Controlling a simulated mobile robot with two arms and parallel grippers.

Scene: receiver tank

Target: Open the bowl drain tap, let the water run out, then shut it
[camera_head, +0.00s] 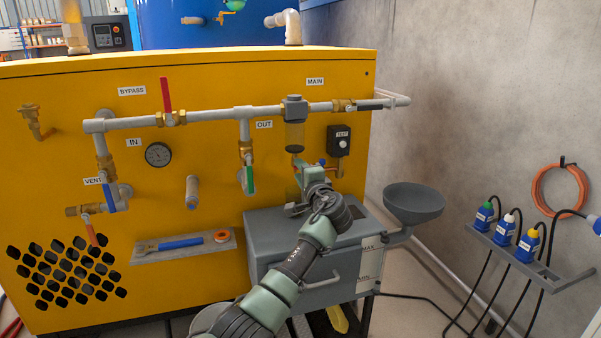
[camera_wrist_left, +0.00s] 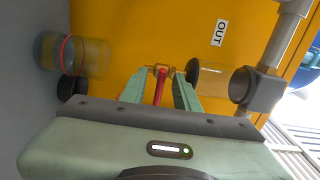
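The clear filter bowl (camera_head: 294,137) hangs below the grey housing on the pipe, by the OUT label. It also shows in the wrist view (camera_wrist_left: 217,82), with a dark collar at its lower end. The brass drain tap (camera_wrist_left: 163,69) sits just under the bowl, with a red lever (camera_wrist_left: 160,88). My left gripper (camera_wrist_left: 161,78) is open, one finger on each side of the red lever, with gaps visible. In the head view my left gripper (camera_head: 302,168) hides most of the tap. A clear jar (camera_wrist_left: 90,57) with a red ring stands below the tap. I cannot make out any water flow.
The grey tank (camera_head: 270,252) stands beneath, with a funnel (camera_head: 414,200) at its right. Pipe valves include a red lever (camera_head: 166,95) and a green-handled one (camera_head: 249,178). A tool shelf (camera_head: 150,256) juts out at left. Plugs hang on a rack (camera_head: 527,245) at right.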

